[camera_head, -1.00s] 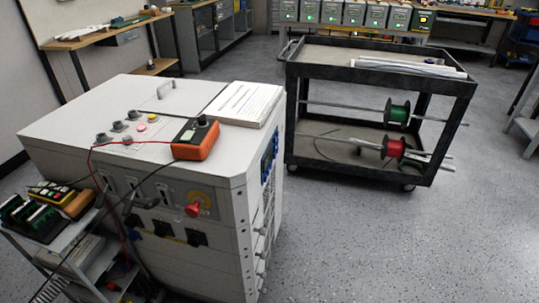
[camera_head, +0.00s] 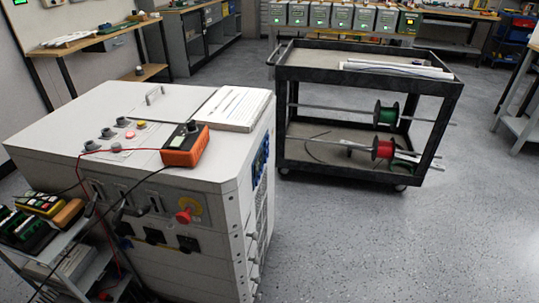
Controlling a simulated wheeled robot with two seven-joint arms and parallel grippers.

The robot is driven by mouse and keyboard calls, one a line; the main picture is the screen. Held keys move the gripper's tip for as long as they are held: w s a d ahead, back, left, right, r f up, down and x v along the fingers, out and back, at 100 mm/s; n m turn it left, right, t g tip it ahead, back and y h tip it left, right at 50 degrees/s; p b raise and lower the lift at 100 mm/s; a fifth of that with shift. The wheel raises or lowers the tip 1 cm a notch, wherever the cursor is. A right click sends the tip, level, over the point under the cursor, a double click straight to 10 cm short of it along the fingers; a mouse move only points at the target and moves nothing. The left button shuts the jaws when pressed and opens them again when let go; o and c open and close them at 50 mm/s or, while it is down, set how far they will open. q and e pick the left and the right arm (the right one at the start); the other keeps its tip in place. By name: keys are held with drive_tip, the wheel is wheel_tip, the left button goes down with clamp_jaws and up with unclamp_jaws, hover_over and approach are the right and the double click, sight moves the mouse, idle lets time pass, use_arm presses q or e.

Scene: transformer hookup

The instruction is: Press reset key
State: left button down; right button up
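The white transformer cabinet (camera_head: 60,125) fills the left and middle of the head view. Its top carries several dark round knobs or buttons (camera_head: 107,133), a red button (camera_head: 142,124) and a yellowish one beside it. Which of these is the reset key I cannot tell. A red knob on a yellow plate (camera_head: 185,214) is on the front face. An orange multimeter (camera_head: 184,146) lies on the top, with red and black leads running to the left. Neither of my grippers is in view.
A black two-shelf cart (camera_head: 365,82) with green and red cable spools stands behind to the right. A small grey cart (camera_head: 75,262) with a yellow device (camera_head: 40,203) stands at the lower left. The speckled floor at the right is clear.

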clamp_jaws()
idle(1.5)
